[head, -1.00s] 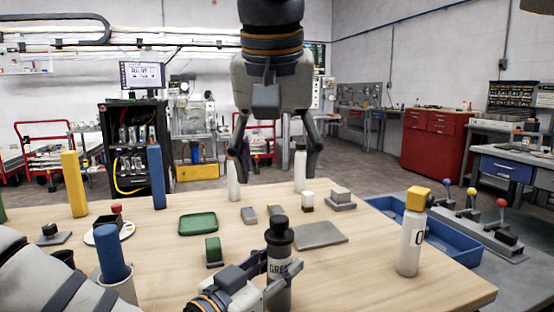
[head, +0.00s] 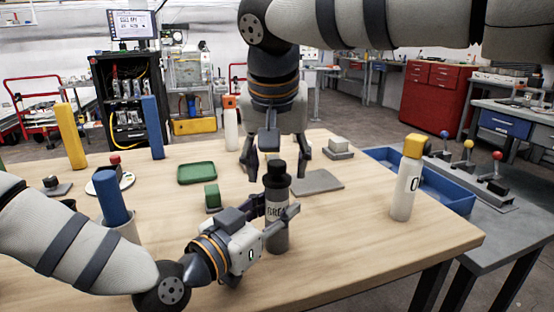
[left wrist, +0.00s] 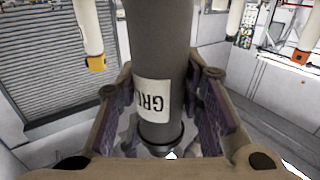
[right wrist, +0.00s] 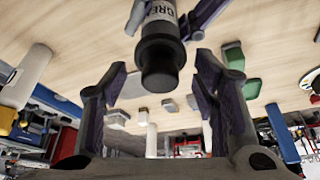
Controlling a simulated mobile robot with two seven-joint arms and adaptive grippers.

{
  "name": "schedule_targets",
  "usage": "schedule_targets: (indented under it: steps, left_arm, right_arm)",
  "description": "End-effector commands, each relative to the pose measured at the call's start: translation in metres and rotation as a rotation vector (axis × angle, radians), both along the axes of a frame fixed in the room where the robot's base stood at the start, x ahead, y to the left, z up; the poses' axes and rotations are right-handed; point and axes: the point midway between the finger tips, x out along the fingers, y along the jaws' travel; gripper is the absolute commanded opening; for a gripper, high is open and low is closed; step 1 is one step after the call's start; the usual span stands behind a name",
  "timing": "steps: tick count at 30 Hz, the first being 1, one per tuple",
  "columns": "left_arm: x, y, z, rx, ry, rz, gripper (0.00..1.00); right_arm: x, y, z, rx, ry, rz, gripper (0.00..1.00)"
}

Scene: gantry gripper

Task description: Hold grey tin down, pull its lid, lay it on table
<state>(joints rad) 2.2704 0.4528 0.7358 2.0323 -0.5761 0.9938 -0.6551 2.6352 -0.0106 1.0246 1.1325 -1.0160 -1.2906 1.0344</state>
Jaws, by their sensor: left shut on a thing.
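The grey tin (head: 278,236) stands upright near the front of the table, with a white label and a black lid (head: 277,175) on top. My left gripper (head: 280,210) is shut around the tin's body; the left wrist view shows the tin (left wrist: 160,45) between its fingers. My right gripper (head: 275,165) is open, pointing down, behind and above the lid in the head view.
A white bottle with a yellow cap (head: 405,185) stands to the right. A green tray (head: 197,173), a green block (head: 212,197) and a grey mat (head: 317,182) lie behind the tin. A blue cylinder in a cup (head: 112,205) stands left. The table's front right is clear.

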Motion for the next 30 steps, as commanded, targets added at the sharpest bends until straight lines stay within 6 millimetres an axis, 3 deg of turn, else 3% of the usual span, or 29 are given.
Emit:
schedule_targets:
  steps: [1, 4, 30]
  left_arm:
    - [0.000, 0.000, 0.000, 0.001, 0.001, 0.000, 0.06]
    - [0.000, 0.000, 0.000, 0.001, 0.001, 0.000, 0.06]
    - [0.000, 0.000, 0.000, 0.001, 0.001, 0.000, 0.06]
  right_arm:
    - [0.000, 0.000, 0.000, 0.000, 0.000, 0.000, 0.36]
    - [0.000, 0.000, 0.000, 0.000, 0.000, 0.000, 0.16]
    - [0.000, 0.000, 0.030, 0.000, 0.000, 0.000, 0.15]
